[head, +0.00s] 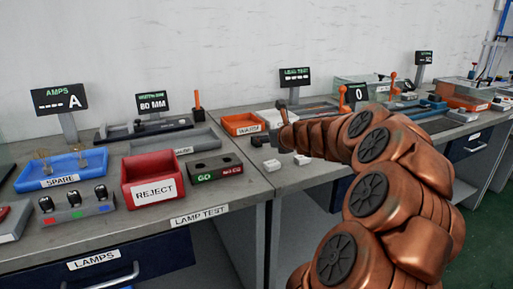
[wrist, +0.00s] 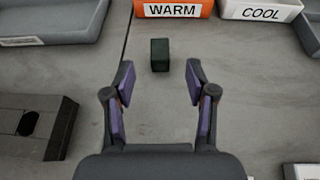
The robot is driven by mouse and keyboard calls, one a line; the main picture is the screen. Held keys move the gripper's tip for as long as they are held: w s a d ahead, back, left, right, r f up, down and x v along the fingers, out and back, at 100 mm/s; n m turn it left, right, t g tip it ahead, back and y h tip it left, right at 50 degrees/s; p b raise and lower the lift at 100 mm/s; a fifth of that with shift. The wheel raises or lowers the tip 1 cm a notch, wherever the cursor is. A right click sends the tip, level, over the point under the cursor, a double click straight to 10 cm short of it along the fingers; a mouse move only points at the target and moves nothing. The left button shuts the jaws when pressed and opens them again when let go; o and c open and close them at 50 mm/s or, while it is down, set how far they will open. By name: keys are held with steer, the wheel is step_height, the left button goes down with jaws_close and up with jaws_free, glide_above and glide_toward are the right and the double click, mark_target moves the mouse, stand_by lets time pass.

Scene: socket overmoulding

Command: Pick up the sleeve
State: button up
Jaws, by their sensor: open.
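A small dark green block (wrist: 160,55), which looks like the sleeve, stands on the grey bench top in the wrist view. My gripper (wrist: 159,72) is open, with its two purple-padded fingers spread. The block lies just beyond the fingertips, about midway between them, and nothing is held. In the head view my gripper (head: 283,136) is small and dark at the end of my copper arm, over the bench right of the gauge.
The orange WARM tray (wrist: 172,3) and white COOL tray (wrist: 259,8) lie beyond the block. A dark slotted gauge block (wrist: 28,125) is at left, below a grey tray (wrist: 45,32). The red REJECT bin (head: 152,179) is farther left. Small white blocks (head: 272,165) lie near the bench edge.

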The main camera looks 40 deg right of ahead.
steer(key=shift+x, duration=1.05)
steer(key=b+x, duration=0.1)
steer(key=x, duration=0.1)
steer(key=b+x, duration=0.1)
steer(key=x, duration=0.1)
steer(key=shift+f+b, duration=0.3)
steer(key=shift+f, duration=0.2)
steer(key=shift+w, duration=0.3)
steer(key=shift+c, duration=0.2)
steer(key=c, duration=1)
